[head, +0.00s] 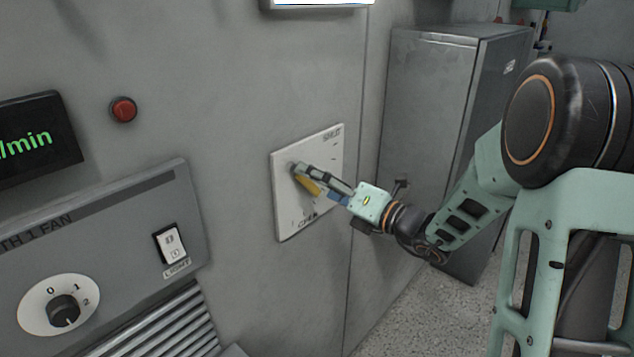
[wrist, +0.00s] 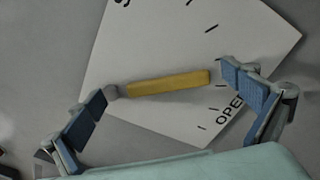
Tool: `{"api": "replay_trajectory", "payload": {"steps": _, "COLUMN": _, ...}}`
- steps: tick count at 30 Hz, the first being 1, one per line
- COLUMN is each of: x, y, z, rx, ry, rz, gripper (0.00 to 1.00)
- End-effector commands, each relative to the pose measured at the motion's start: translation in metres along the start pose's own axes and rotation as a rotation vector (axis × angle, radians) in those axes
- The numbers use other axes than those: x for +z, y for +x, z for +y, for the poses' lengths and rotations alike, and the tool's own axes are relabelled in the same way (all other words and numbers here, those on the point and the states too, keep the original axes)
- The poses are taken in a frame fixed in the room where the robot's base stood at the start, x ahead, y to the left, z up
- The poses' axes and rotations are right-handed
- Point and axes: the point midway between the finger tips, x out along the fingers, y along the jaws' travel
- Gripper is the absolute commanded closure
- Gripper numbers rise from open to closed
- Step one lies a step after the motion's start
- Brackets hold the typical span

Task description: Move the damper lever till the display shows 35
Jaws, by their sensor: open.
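The damper lever is a yellow bar (head: 307,185) on a white plate (head: 286,222) fixed to the grey wall. In the wrist view the lever (wrist: 168,83) runs from a grey pivot at left to a free end at right, near the OPEN end of the tick marks on the plate (wrist: 150,45). My gripper (head: 312,179) is at the plate and partly covers the lever. In the wrist view my gripper (wrist: 163,84) is open, one finger by the pivot and the other just past the lever's free end. A black display (head: 38,137) shows green "lmin"; its number is out of view.
A grey panel (head: 120,235) with a fan knob (head: 64,310) and a light switch (head: 172,244) is at left. A red button (head: 123,110) is above it. A metal cabinet (head: 430,100) stands right of the plate. A bright screen (head: 318,3) is cut off at the top.

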Motion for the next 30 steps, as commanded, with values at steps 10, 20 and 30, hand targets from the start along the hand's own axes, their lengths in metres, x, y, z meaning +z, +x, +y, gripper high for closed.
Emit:
{"api": "replay_trajectory", "payload": {"steps": 10, "x": 0.002, "y": -0.048, "z": -0.001, "rx": -0.005, "ry": -0.001, "rz": -0.003, "gripper": 0.00}}
{"api": "replay_trajectory", "payload": {"steps": 20, "x": 0.001, "y": -0.108, "z": -0.001, "rx": -0.002, "ry": 0.000, "rz": -0.002, "gripper": 0.00}}
{"api": "replay_trajectory", "payload": {"steps": 30, "x": 0.000, "y": -0.120, "z": 0.000, "rx": 0.000, "ry": 0.000, "rz": 0.000, "gripper": 0.00}}
